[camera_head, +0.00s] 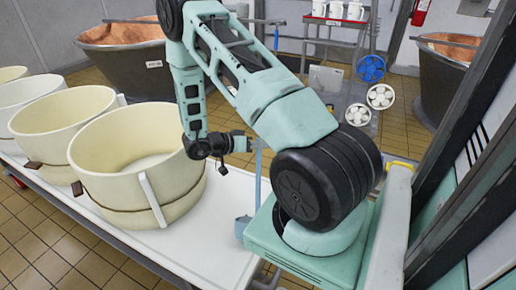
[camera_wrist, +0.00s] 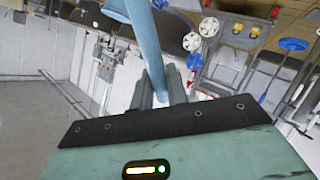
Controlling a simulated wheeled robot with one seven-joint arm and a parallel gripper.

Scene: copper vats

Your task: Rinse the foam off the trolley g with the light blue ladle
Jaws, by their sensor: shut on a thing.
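My gripper (camera_head: 250,144) is shut on the handle of the light blue ladle (camera_head: 258,172). The ladle hangs down upright at the right edge of a white-topped table, its cup (camera_head: 242,228) low beside that edge. In the wrist view the ladle's handle (camera_wrist: 146,42) passes between the fingers of my gripper (camera_wrist: 167,88). I cannot tell whether the cup holds water. No label for trolley g is readable, and I make out no foam. A trolley with a red top (camera_head: 336,21) and white jugs stands at the back.
Several cream tubs (camera_head: 118,190) stand on the white-topped table (camera_head: 222,248), close left of my gripper. Copper vats stand at the back left (camera_head: 125,62) and back right (camera_head: 445,75). Blue and white wheel-like items (camera_head: 371,68) hang at the back. Tiled floor shows between.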

